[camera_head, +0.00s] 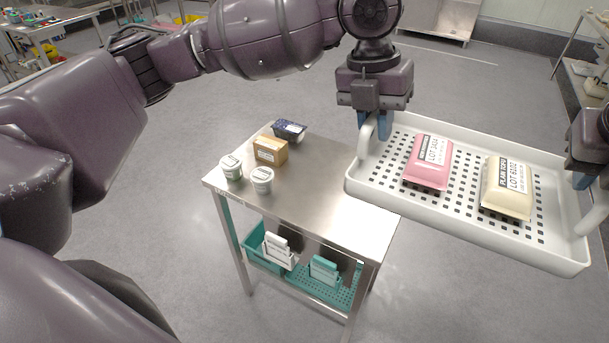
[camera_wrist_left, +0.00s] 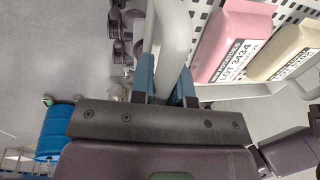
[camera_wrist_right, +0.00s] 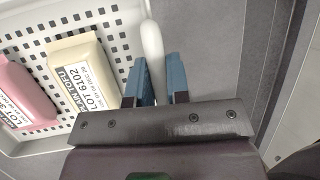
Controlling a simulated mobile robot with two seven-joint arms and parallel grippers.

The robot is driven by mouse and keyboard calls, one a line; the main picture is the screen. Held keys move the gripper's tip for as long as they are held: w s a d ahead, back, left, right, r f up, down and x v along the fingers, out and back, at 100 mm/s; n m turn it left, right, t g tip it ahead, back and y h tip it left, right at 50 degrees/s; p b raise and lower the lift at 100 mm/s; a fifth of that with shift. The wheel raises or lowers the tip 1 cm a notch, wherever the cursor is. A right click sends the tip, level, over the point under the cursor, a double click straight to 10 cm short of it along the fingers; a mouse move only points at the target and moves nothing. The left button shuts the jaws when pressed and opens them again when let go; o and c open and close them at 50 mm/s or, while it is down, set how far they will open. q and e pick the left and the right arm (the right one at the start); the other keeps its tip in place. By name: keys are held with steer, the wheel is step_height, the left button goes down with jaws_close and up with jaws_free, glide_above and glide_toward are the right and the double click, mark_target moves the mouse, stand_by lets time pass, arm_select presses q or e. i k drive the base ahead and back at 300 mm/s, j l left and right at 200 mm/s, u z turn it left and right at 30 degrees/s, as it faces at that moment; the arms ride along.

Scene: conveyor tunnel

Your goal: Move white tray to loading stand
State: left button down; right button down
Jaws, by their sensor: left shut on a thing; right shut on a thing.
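The white tray (camera_head: 466,233) is held in the air at the right of the head view, partly over the right end of a steel table. It carries a pink pack (camera_head: 429,162) and a cream pack (camera_head: 507,187) labelled plain tofu. My left gripper (camera_head: 374,124) is shut on the tray's left handle, also seen in the left wrist view (camera_wrist_left: 172,45). My right gripper (camera_head: 585,180) is shut on the right handle, which shows between its blue fingers in the right wrist view (camera_wrist_right: 154,60). I cannot tell which thing is the loading stand.
The steel table (camera_head: 318,190) bears two white tubs (camera_head: 262,180), a brown box (camera_head: 270,151) and a dark pack (camera_head: 289,131). Its lower shelf holds teal baskets (camera_head: 262,256). A shelf unit (camera_head: 590,75) stands at the right edge. Open grey floor lies behind the table.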

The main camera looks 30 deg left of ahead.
mark_target(339, 204)
steer(key=k+j, duration=0.15)
steer(key=j, duration=0.25)
steer(key=k+j, duration=0.2)
steer(key=j, duration=0.15)
steer(key=k+j, duration=0.15)
steer(key=j, duration=0.25)
